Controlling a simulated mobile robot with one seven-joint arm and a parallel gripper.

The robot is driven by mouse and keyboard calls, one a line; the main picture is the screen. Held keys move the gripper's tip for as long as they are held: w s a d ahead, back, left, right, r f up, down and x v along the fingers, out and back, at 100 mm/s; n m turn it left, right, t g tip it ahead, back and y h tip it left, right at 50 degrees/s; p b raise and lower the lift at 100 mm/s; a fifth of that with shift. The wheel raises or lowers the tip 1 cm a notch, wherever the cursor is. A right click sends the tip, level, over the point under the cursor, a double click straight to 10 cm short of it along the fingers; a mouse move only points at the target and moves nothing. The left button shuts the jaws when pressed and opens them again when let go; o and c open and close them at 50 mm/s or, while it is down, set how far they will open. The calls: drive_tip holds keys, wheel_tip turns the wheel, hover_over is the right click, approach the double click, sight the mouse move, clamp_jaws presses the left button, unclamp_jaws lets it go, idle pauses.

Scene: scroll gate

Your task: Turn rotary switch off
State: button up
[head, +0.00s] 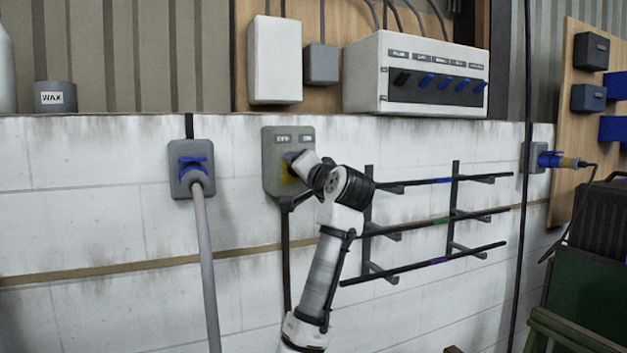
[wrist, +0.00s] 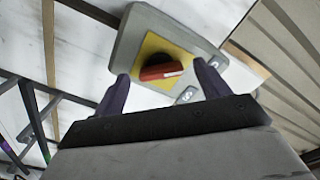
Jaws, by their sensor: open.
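The rotary switch is a grey wall box (head: 277,150) with a yellow plate, left of the middle in the head view. My arm covers its right part there. In the wrist view the box (wrist: 130,38) shows with a red knob (wrist: 165,71) on a black base in the middle of the yellow plate (wrist: 180,55). The knob has a white mark on its right end. My gripper (wrist: 164,82) is open, with one dark finger on each side of the knob. I see gaps between the fingers and the knob; whether the fingertips reach its depth is unclear.
A grey socket with a blue plug (head: 193,163) and thick hose is left of the switch. A black rack (head: 455,205) is on the wall to the right. A white breaker panel (head: 420,75) and a white box (head: 274,60) are above.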

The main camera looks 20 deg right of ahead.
drive_tip(key=s+b, duration=0.4)
drive_tip(key=s, duration=0.8)
drive_tip(key=shift+s+d, duration=0.25)
drive_tip(key=shift+s, duration=0.15)
drive_tip(key=shift+f, duration=0.15)
